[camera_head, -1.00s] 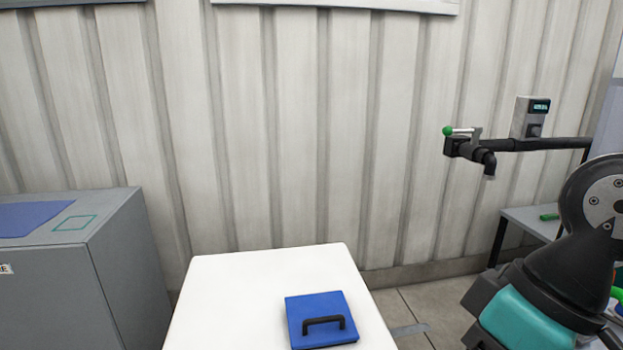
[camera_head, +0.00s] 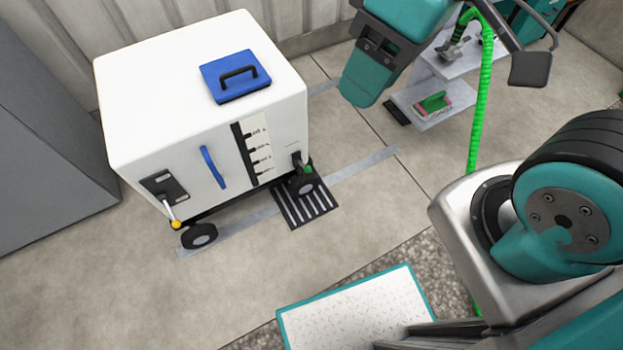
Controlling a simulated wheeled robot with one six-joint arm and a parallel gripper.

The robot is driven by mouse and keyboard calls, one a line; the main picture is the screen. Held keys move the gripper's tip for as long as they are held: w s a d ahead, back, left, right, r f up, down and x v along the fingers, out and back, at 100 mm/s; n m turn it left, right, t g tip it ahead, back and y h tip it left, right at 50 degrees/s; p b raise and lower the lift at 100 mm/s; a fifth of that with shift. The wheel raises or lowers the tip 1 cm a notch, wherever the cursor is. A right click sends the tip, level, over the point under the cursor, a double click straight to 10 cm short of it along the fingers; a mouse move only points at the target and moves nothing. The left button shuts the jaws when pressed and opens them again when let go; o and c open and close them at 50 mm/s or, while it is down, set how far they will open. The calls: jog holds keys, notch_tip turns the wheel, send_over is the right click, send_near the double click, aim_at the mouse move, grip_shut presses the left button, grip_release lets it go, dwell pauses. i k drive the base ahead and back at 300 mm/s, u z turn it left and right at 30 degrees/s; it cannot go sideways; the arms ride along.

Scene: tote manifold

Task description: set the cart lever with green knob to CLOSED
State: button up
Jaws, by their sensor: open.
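A white wheeled cart (camera_head: 170,80) stands left of the middle. At the lower right of its front face is a small lever with a green knob (camera_head: 307,170), just above the right front wheel. The dark fitting behind the knob is small, and I cannot read the lever's setting or any label. Another lever with a yellow knob (camera_head: 175,224) hangs at the front's lower left. Teal parts of my arm reach in from the top edge, apart from the cart. I cannot make out my gripper's fingers, and nothing of mine touches the green knob.
A blue lid with a black handle (camera_head: 236,77) lies on the cart top. A slotted black floor plate (camera_head: 303,203) lies under the right front wheel. A grey cabinet (camera_head: 45,150) stands at left. A green hose (camera_head: 480,110) hangs at right. The floor before the cart is clear.

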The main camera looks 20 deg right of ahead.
aim_at(308, 169)
jog(key=u, duration=0.2)
jog(key=k, duration=0.1)
jog(key=z, duration=0.95)
jog(key=i, duration=0.75)
jog(key=u, duration=1.1)
